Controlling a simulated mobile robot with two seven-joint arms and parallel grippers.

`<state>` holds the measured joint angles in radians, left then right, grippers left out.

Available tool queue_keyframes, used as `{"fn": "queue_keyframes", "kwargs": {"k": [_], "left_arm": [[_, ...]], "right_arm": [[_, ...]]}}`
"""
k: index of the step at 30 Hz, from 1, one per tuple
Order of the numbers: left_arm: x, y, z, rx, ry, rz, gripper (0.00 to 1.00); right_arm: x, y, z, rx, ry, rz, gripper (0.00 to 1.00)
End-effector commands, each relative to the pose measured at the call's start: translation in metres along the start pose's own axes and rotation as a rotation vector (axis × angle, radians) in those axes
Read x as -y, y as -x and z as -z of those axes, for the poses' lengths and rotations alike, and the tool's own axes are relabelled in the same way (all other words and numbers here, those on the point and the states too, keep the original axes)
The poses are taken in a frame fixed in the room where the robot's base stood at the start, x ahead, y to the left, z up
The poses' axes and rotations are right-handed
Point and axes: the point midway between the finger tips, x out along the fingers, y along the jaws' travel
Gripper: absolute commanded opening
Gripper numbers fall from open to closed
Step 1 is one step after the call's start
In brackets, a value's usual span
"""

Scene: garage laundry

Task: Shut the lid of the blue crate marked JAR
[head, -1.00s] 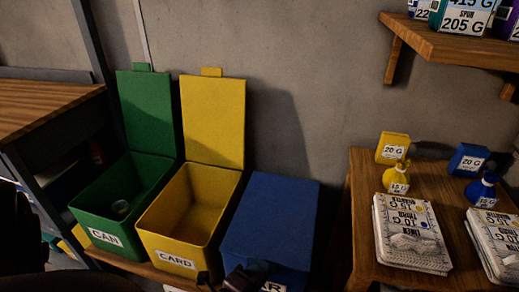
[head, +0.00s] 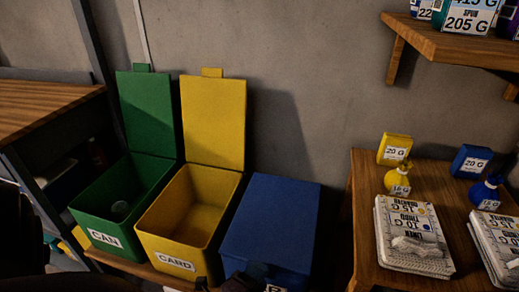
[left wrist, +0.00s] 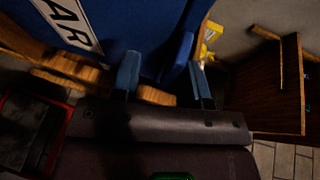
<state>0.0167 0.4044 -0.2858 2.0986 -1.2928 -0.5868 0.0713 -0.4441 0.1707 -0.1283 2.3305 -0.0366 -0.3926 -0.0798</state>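The blue crate (head: 265,250) stands at the right end of the row. Its blue lid (head: 272,215) lies flat over the top, shut as far as I can see. In the left wrist view, the white label (left wrist: 68,18) ending in "AR" shows on the blue crate front (left wrist: 125,25). My left gripper (left wrist: 164,82) shows there with its two blue fingertips apart and nothing seen between them. My right gripper is not in view.
A yellow CARD crate (head: 170,243) and a green CAN crate (head: 100,220) stand to the left with lids raised against the wall.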

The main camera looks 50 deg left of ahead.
Motion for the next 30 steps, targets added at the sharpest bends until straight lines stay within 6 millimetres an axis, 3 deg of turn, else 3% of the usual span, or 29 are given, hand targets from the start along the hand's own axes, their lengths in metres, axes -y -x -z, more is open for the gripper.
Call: {"fn": "queue_keyframes", "kwargs": {"k": [18, 30], "left_arm": [[0.001, 0.09, 0.0, 0.001, -0.002, 0.0, 0.41], [0.001, 0.1, 0.0, 0.001, 0.0, 0.001, 0.41]], "right_arm": [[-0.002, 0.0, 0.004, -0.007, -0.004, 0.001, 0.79], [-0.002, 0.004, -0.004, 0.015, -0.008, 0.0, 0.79]]}}
